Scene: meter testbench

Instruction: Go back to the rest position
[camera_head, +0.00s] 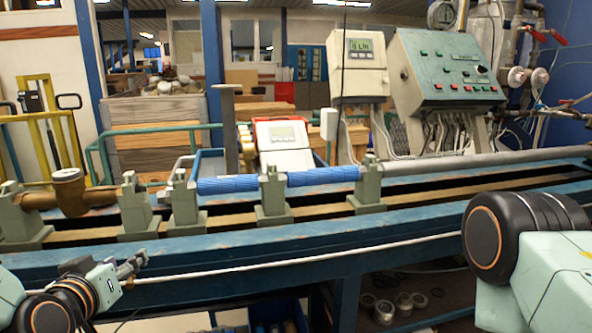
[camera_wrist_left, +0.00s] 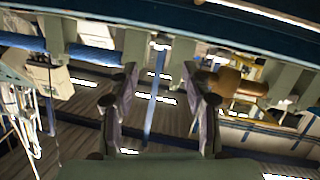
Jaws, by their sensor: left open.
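My left gripper (camera_head: 132,265) is at the lower left of the head view, in front of the blue test bench (camera_head: 300,245) and apart from it. In the left wrist view its two fingers (camera_wrist_left: 160,76) stand apart with nothing between them. My right arm shows at the right edge of the head view, but its gripper is out of view. A brown water meter (camera_head: 69,190) sits in the pipe line at the left of the bench. It also shows in the wrist view (camera_wrist_left: 236,84), which looks upside down.
Grey-green clamps (camera_head: 273,197) hold blue pipe (camera_head: 238,184) along the bench. A white cable (camera_head: 300,262) runs along its front. Behind stand a red-framed meter box (camera_head: 283,141), a display box (camera_head: 360,65) and a green control panel (camera_head: 447,70). Several rolls (camera_head: 384,312) lie under the bench.

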